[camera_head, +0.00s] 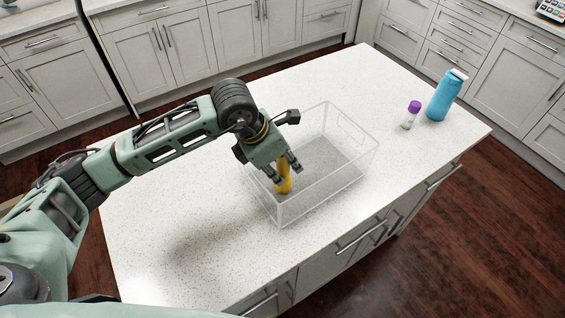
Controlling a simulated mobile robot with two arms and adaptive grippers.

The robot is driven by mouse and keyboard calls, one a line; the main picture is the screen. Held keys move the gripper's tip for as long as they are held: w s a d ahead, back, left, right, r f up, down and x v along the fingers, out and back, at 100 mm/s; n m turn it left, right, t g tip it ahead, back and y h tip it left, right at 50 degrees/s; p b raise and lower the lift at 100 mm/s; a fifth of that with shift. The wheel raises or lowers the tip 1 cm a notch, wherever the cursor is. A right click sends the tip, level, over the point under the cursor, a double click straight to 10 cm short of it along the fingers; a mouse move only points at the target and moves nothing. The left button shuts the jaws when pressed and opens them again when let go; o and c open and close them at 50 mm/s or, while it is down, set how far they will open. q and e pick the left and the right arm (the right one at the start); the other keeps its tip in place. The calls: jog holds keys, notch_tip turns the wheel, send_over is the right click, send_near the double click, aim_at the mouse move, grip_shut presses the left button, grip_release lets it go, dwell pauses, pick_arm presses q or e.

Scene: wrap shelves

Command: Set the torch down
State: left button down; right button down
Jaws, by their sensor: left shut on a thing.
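The torch (284,184) is a yellow, roughly upright object in the head view. My left gripper (285,172) is shut on it from above, and the fingers hide part of it. The torch shows within the outline of a clear, open-topped bin (318,202) on the island. I cannot tell whether its lower end touches the bin's floor. My right gripper is not in view.
The bin stands on a white speckled island top (190,248). A blue bottle (444,97) and a small purple-capped container (411,115) stand at the back right. The front left of the top is clear. White cabinets (235,45) line the back.

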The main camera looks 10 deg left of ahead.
pick_arm(q)
jog(key=shift+f, duration=0.1)
jog(key=c, duration=1.9)
grip_release()
jog(key=o, duration=0.4)
jog(key=shift+o, duration=0.2)
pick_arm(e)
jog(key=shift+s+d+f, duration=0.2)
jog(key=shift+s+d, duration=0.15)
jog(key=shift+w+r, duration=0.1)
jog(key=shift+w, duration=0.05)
pick_arm(q)
jog(key=shift+r, duration=0.3)
jog(key=b+v, duration=0.2)
jog(key=v, duration=0.9)
jog(key=shift+r+b, duration=0.35)
jog(key=shift+b, duration=0.05)
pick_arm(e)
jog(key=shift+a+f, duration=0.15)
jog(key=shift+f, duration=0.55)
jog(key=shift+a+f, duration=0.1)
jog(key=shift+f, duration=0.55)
